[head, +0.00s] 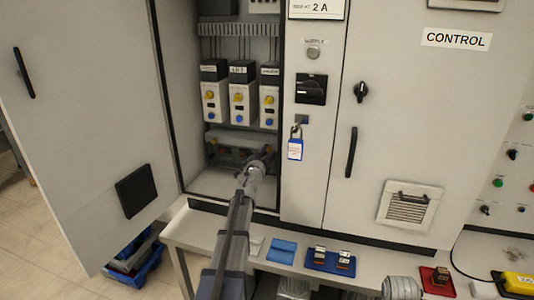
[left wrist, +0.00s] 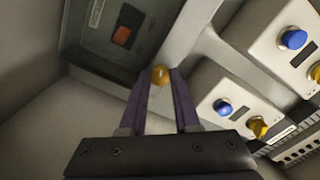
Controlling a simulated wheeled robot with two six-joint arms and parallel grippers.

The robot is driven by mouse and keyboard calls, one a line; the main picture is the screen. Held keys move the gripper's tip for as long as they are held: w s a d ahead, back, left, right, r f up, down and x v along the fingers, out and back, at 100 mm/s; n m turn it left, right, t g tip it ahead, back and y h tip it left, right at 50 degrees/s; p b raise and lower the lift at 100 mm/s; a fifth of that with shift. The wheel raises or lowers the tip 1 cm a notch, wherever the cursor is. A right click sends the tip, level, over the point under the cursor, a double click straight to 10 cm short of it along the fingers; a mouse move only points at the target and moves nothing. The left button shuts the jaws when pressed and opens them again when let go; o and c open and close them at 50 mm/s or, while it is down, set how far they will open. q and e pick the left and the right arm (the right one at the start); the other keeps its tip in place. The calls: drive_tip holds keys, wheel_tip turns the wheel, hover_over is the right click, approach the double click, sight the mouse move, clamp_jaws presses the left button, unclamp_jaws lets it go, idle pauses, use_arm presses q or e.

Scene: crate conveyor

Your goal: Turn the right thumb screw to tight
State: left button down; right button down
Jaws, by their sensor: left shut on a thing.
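A brass-coloured thumb screw (left wrist: 160,74) shows between the fingertips of my left gripper (left wrist: 160,80) in the left wrist view; the jaws are shut on it. It is beside a dark grey unit (left wrist: 105,40) with an orange switch. In the head view my left arm reaches into the open cabinet, and my left gripper (head: 260,165) is at the right end of the low grey unit (head: 235,155). It largely hides the right thumb screw there. How far the screw is turned cannot be told. My right gripper is not in view.
Several modules (head: 242,100) with yellow and blue knobs stand on a rail above the unit. The open cabinet door (head: 85,120) is at left. A blue padlock tag (head: 295,150) hangs right of the opening. A bench (head: 210,232) with trays runs below.

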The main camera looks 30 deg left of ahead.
use_arm(q)
drive_tip(key=m, duration=0.5)
drive_tip(key=shift+m, duration=0.3)
drive_tip(key=m, duration=1.6)
drive_tip(key=shift+s, duration=0.1)
drive_tip(key=shift+m, duration=0.5)
drive_tip(key=c, duration=0.6)
unclamp_jaws()
